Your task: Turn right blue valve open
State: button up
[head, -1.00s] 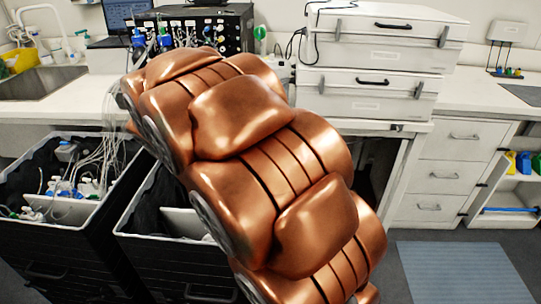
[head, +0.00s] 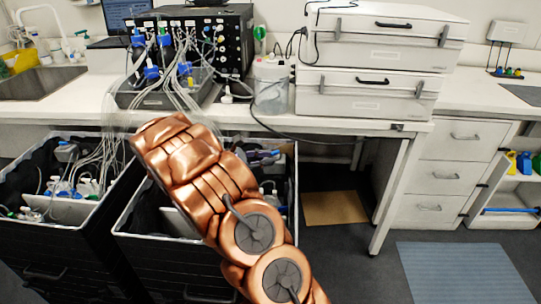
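Several small blue parts that look like valves sit among clear tubes on the front of a black control box (head: 225,45) on the bench. One upper blue valve (head: 138,40) is at the left and another upper blue valve (head: 164,40) is to its right. A lower blue part (head: 152,72) and a blue part further right (head: 185,68) hang among the tubes. Their handles are too small to tell open from shut. My copper arm rises from the bottom toward the bench front, below the box. My gripper cannot be made out at its end.
A clear jar (head: 271,88) stands right of the box, beside stacked white cases (head: 375,70). Two black crates with tubing and bottles stand below, the left crate (head: 60,245) and the middle crate (head: 165,255). Loose tubes drape over the bench edge. Floor at right is open.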

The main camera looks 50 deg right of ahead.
aim_at(275, 154)
jog(key=w+d+f+n+t+h, duration=0.3)
jog(key=w+d+f+n, duration=0.15)
jog(key=w+f, duration=0.4)
jog(key=shift+n, duration=0.45)
jog(key=shift+s+d+p, duration=0.15)
jog(key=shift+d+p, duration=0.05)
jog(key=shift+d, duration=1.5)
jog(key=shift+s+d+p, duration=0.15)
jog(key=shift+d, duration=1.55)
grip_shut()
